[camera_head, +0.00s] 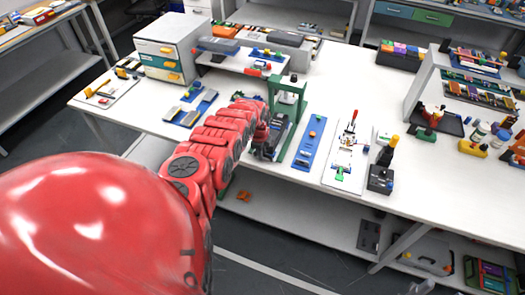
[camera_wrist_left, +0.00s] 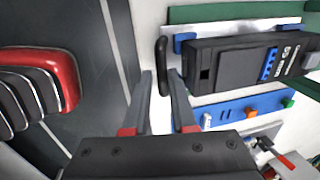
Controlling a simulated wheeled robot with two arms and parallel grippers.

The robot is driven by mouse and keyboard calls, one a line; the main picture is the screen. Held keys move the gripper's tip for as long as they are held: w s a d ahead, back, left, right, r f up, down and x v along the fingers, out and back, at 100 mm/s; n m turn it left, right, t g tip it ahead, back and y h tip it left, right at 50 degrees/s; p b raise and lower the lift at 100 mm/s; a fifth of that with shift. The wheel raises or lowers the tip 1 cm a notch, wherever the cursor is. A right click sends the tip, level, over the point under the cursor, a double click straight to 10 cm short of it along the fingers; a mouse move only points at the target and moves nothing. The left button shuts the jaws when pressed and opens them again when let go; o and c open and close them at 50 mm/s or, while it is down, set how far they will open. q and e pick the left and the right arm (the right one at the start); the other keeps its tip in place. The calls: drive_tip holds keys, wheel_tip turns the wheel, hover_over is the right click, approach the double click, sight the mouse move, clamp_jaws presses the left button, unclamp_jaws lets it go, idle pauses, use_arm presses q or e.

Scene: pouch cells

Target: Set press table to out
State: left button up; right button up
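The green-framed press (camera_head: 301,115) stands near the front edge of the white bench in the head view. Its dark table block (camera_wrist_left: 245,62), with blue markings, shows in the left wrist view, with a black bar handle (camera_wrist_left: 162,48) at its near end. My left gripper (camera_wrist_left: 160,78) is open, with one finger on each side of the handle's lower part. I cannot tell whether the fingers touch it. In the head view my red left arm partly hides the press, and the left gripper (camera_head: 263,150) is small and dark beside it. My right gripper is not in view.
A blue panel with buttons (camera_head: 309,148) lies right of the press. A white board with a red-handled clamp (camera_head: 346,150) lies farther right. A drawer box (camera_head: 170,50) and blue plates (camera_head: 192,107) are to the left. A shelf (camera_head: 300,212) runs below the bench.

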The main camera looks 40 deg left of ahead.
use_arm(q)
drive_tip(key=o, duration=0.3)
drive_tip(key=shift+s+r, duration=0.1)
drive_tip(key=shift+s, duration=0.1)
drive_tip(key=shift+o, duration=0.2)
drive_tip(key=shift+w, duration=0.15)
drive_tip(key=shift+d+r, duration=0.1)
drive_tip(key=shift+r, duration=0.45)
drive_tip(key=s+r+p, duration=0.3)
drive_tip(key=r+p, duration=0.3)
drive_tip(key=r, duration=1)
drive_tip(key=shift+s+d+p, duration=0.15)
drive_tip(key=shift+d+p, duration=0.15)
